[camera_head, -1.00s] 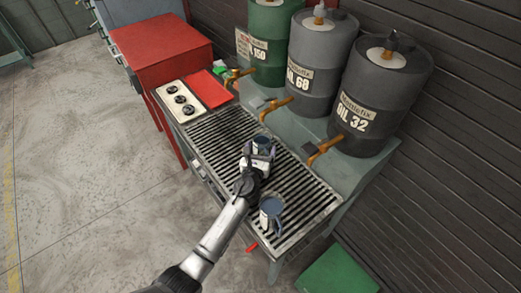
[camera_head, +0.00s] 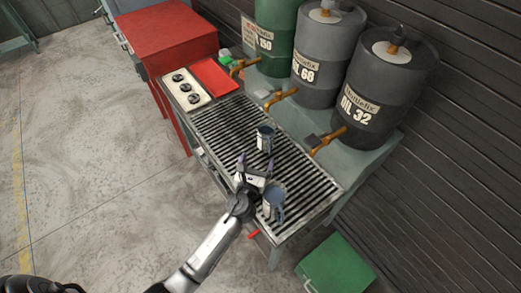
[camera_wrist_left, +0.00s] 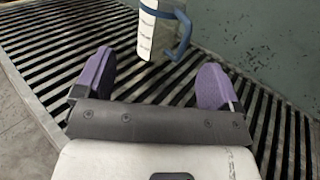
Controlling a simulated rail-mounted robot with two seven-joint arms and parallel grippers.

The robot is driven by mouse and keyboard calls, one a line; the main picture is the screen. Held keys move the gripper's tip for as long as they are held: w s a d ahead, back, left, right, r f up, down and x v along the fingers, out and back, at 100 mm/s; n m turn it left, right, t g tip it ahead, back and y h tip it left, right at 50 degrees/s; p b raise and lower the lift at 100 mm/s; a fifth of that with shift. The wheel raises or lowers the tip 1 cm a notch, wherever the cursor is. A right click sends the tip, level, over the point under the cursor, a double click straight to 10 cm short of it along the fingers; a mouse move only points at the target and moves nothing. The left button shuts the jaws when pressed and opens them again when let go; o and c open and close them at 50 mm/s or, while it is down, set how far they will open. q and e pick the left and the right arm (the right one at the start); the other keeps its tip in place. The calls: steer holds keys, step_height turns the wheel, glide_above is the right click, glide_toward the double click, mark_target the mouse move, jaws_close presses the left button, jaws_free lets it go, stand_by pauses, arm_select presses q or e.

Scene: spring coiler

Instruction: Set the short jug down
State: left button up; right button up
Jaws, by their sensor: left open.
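The short jug (camera_head: 265,139), grey with a blue rim and handle and a white label, stands upright on the slatted grate (camera_head: 215,125). It also shows at the top of the left wrist view (camera_wrist_left: 160,32), its upper part cut off. My left gripper (camera_head: 256,163) is open and empty, just on the near side of this jug and apart from it. Its purple fingers (camera_wrist_left: 155,68) are spread in the left wrist view, with the jug beyond them. A second, taller-looking jug (camera_head: 274,203) stands on the grate close to my left wrist. My right gripper is not in view.
Three oil drums, green (camera_head: 275,35), grey (camera_head: 326,60) and dark (camera_head: 380,95), stand behind the grate with orange taps reaching over it. A red tray (camera_head: 215,77) and a panel with three dials (camera_head: 187,88) are at its left end. The grate's left half is clear.

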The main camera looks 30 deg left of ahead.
arm_select(q)
steer(key=shift+v, duration=1.1)
steer(key=shift+c, duration=0.4)
stand_by(1.2)
